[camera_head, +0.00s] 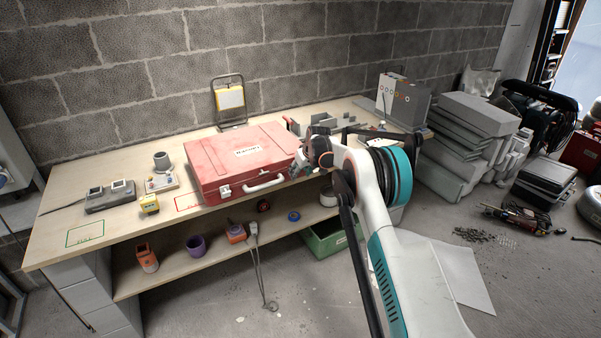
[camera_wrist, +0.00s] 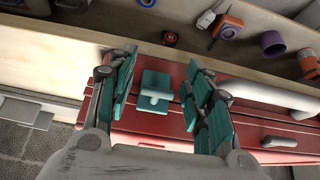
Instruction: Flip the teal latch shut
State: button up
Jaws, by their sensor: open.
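The teal latch (camera_wrist: 154,92) is on the front of the red case, with a block-like tab standing out from a plate. In the wrist view it lies between the two teal fingers of my gripper (camera_wrist: 159,66), which are spread apart with gaps on both sides. The red case (camera_head: 238,158) lies closed on the workbench; its red side (camera_wrist: 255,128) also shows in the wrist view. In the head view my gripper (camera_head: 303,168) is at the case's right front corner, and my arm hides the latch there.
The case's pale handle (camera_wrist: 275,95) is right of my fingers in the wrist view. The workbench (camera_head: 60,215) has a lower shelf (camera_head: 180,268) with a purple cup (camera_head: 196,247) and orange tools. A green crate (camera_head: 325,243) stands below.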

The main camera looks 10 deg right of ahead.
jog(key=v, duration=1.2)
jog(key=shift+s, duration=0.1)
jog(key=s+a+r+m+t+h, duration=0.1)
jog(key=s+r, duration=0.9)
jog(key=s, duration=0.3)
jog(key=s+r+m, duration=0.1)
jog(key=s+r, duration=1)
jog(key=s, duration=0.2)
jog(key=s+f, duration=0.3)
jog(key=s, duration=1.2)
jog(key=s+f+m, duration=0.1)
jog(key=s+f, duration=0.2)
jog(key=s, duration=1.2)
jog(key=shift+s+a+m+t+h, duration=0.15)
jog(key=shift+s+m+t+h, duration=0.15)
jog(key=shift+t+h, duration=0.1)
